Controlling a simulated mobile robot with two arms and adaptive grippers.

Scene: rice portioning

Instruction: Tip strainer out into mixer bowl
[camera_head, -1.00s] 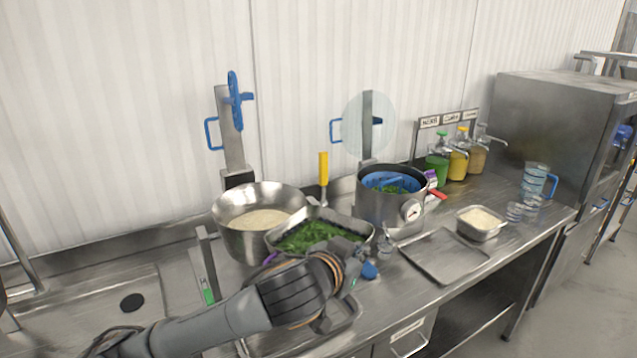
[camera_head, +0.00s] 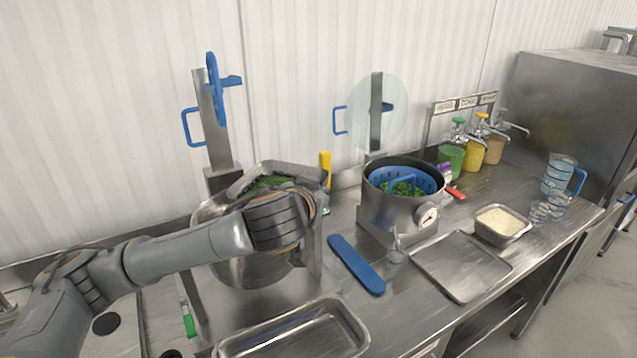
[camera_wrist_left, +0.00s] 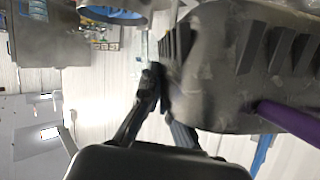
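The steel mixer bowl (camera_head: 235,268) stands on the left of the counter; its inside is mostly hidden. A steel pan (camera_head: 292,167) with chopped greens (camera_head: 265,184) is over the bowl, partly behind my left wrist. Whether greens are falling cannot be seen. In the left wrist view my left gripper (camera_wrist_left: 165,82) is shut on the edge of this shiny pan (camera_wrist_left: 220,85); a purple bar (camera_wrist_left: 290,120) shows beside it. A blue basket strainer (camera_head: 378,178) with greens sits inside the steel pot (camera_head: 385,212), right of the bowl. My right gripper is out of view.
An empty tray (camera_head: 350,335) lies in front of the bowl. A blue flat tool (camera_head: 357,263), a flat tray (camera_head: 462,268) and a small rice-filled pan (camera_head: 520,236) lie to the right. A yellow handle (camera_head: 325,165) stands behind the bowl. Mixer columns rise behind.

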